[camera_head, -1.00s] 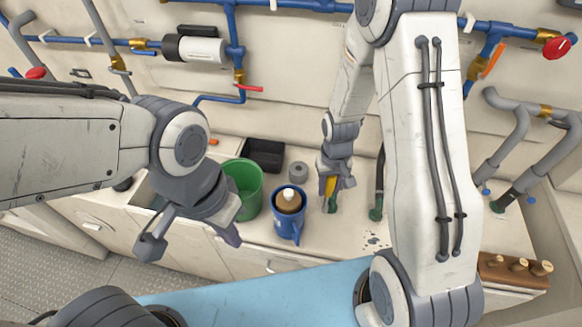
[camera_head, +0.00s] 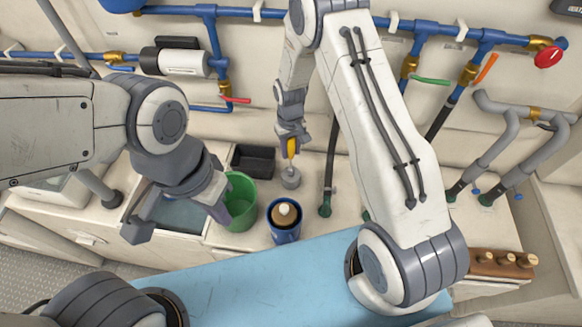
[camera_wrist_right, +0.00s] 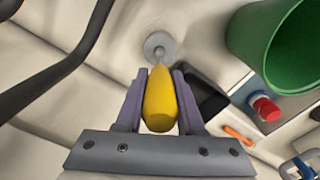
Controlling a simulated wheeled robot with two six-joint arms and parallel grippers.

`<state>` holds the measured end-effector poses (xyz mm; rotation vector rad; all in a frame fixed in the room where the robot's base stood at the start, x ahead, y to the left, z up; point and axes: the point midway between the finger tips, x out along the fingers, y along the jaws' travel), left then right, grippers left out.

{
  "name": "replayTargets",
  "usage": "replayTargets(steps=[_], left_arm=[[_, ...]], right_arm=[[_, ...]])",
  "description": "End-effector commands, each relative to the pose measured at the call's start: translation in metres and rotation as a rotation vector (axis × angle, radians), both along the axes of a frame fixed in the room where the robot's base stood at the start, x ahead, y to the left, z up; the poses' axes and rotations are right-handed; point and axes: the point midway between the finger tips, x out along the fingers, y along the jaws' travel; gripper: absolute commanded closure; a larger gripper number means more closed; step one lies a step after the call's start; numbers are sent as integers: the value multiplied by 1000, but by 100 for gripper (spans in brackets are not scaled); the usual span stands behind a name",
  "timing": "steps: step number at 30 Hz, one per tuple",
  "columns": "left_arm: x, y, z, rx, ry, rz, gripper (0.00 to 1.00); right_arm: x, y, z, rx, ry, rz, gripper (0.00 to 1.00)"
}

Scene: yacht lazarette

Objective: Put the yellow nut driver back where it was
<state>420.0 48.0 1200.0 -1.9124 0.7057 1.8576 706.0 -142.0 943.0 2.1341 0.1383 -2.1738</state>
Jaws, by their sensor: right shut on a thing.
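The yellow nut driver (camera_head: 291,148) is held in my right gripper (camera_head: 291,141), handle up and pointing down at a small grey cylinder (camera_head: 290,179) on the counter. In the right wrist view the yellow handle (camera_wrist_right: 160,102) sits between the two fingers, and the round grey top (camera_wrist_right: 158,46) of the cylinder lies just beyond the handle. I cannot tell whether the driver's tip is inside the cylinder or only above it. My left gripper (camera_head: 179,219) is open and empty, left of the green bucket.
The green bucket (camera_head: 240,203) and a blue mug (camera_head: 286,233) holding a brown, white-topped thing stand in front of the cylinder. A black bin (camera_head: 252,161) is to its left. A dark hose (camera_head: 329,172) rises to its right. Blue pipes (camera_head: 270,14) run along the wall.

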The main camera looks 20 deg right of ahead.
Motion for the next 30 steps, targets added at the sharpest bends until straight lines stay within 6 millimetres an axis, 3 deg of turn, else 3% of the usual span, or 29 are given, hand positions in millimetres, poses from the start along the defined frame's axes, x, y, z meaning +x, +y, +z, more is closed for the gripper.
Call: replayTargets(steps=[1, 7, 12, 24, 25, 26, 27, 30], left_arm=[[0, 0, -14, 1, 1, 1, 100], [0, 0, -26, 0, 0, 3, 100], [0, 0, -44, 0, 0, 2, 100], [0, 0, -45, 0, 0, 1, 100], [0, 0, -44, 0, 0, 1, 100], [0, 0, -44, 0, 0, 1, 100], [0, 0, -43, 0, 0, 1, 100], [0, 0, -43, 0, 0, 1, 100]], right_arm=[[0, -1, -17, 0, 1, -1, 100], [0, -1, -34, 0, -2, -3, 100], [0, -1, -59, 0, -1, -3, 100], [0, -1, -63, 0, -1, -3, 100], [0, -1, -62, 0, -2, -3, 55], [0, -1, -61, 0, -2, -3, 44], [0, -1, -61, 0, -1, -3, 33], [0, -1, -61, 0, -1, -3, 33]])
